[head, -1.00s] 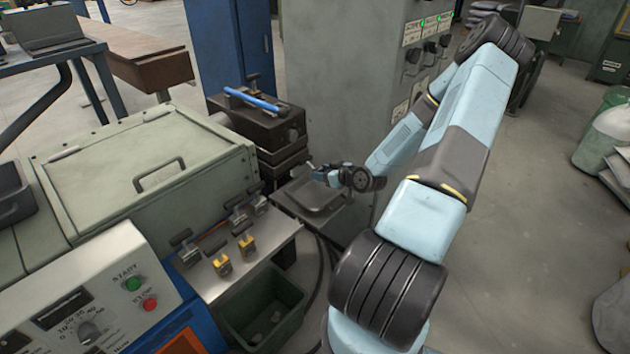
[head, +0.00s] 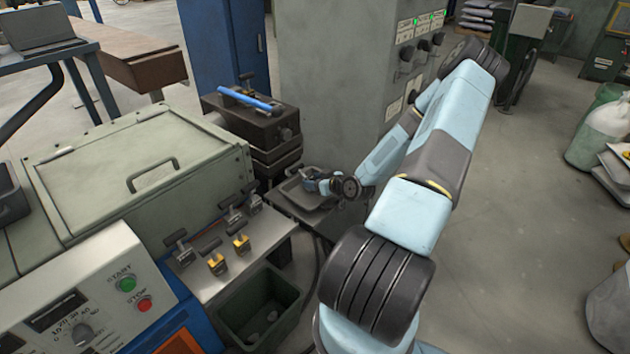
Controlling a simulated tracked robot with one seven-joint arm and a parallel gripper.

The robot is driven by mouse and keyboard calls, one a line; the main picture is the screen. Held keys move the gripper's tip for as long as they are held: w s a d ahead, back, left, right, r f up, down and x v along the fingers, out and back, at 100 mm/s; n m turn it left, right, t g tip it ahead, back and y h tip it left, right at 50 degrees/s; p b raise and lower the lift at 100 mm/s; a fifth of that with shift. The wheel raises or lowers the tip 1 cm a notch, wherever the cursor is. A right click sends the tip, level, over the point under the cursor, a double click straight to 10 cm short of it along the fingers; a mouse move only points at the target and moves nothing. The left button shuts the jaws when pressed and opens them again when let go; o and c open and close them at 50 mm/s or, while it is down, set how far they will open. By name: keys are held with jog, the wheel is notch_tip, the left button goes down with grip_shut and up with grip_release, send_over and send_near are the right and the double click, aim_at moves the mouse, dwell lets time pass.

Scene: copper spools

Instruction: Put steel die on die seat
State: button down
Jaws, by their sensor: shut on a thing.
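My gripper (head: 309,180) is at the far end of my arm, low over a small dark tray (head: 290,200) in the middle of the head view. The jaws are shut on a small piece, apparently the steel die. It is too small and too hidden by the fingers for me to make out its shape. I cannot tell whether it touches the tray. I cannot pick out the die seat for certain. A metal plate (head: 208,284) left of the tray carries several dark clamps and two yellow-bodied ones.
A green bin (head: 240,325) is below the plate. A grey cabinet (head: 335,80) rises close behind my arm. A machine with a lidded box (head: 110,180) fills the left.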

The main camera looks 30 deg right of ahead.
jog(key=shift+f, duration=0.1)
jog(key=shift+c, duration=2.1)
grip_release()
jog(key=shift+f, duration=0.1)
